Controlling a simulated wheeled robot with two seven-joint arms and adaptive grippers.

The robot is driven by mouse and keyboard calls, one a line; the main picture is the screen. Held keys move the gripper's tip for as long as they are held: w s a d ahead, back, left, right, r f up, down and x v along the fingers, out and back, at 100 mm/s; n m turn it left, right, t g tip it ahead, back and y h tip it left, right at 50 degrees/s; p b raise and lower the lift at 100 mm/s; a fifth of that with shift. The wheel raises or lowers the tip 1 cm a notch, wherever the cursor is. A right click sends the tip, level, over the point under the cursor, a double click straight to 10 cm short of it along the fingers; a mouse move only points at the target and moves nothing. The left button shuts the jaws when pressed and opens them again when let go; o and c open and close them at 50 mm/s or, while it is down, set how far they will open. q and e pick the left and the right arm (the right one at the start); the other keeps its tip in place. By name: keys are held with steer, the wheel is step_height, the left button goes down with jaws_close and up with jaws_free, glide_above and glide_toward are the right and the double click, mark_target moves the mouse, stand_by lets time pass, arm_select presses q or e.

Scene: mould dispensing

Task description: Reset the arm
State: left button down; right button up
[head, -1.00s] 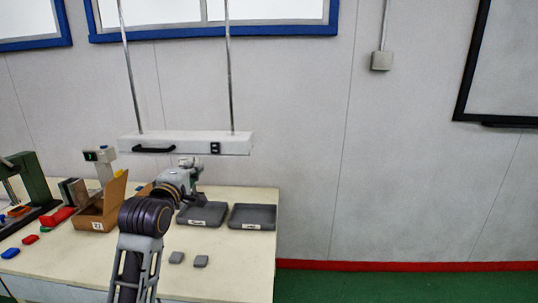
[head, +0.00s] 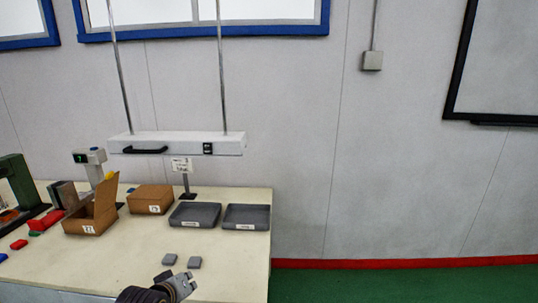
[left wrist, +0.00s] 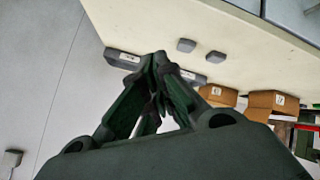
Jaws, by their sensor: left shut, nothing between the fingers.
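My left gripper (head: 186,284) is low in the head view, in front of the two grey blocks and near the table's front. In the left wrist view the fingers of my left gripper (left wrist: 158,62) come together at the tips, with nothing between them. The left arm comes in from the bottom edge, and most of it is out of the picture. My right gripper is in neither view.
The cream table (head: 120,262) bears two small grey blocks (head: 170,259) (head: 195,262), two grey trays (head: 195,215) (head: 246,217), an open carton (head: 88,219), a second carton (head: 150,199) and red pieces at the left. Right of the table is green floor.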

arm_select(q)
steer(key=s+f+m+g, duration=0.35)
steer(key=s+f, duration=0.35)
steer(key=s, duration=0.3)
steer(key=s+f+m+g, duration=0.3)
steer(key=s+f+m, duration=0.3)
steer(key=s, duration=0.4)
step_height(320, 180, down, 34)
steer(key=s+a+n+g, duration=0.1)
steer(key=s+a, duration=0.1)
steer(key=s+a+f, duration=0.3)
steer(key=s+f, duration=0.6)
steer(key=s, duration=0.1)
steer(key=s+a+f+g+y, duration=0.1)
steer(key=s+a+f, duration=0.3)
steer(key=s+f, duration=0.6)
steer(key=shift+s+a+f, duration=0.15)
steer(key=shift+s+f, duration=0.05)
steer(key=shift+f, duration=0.05)
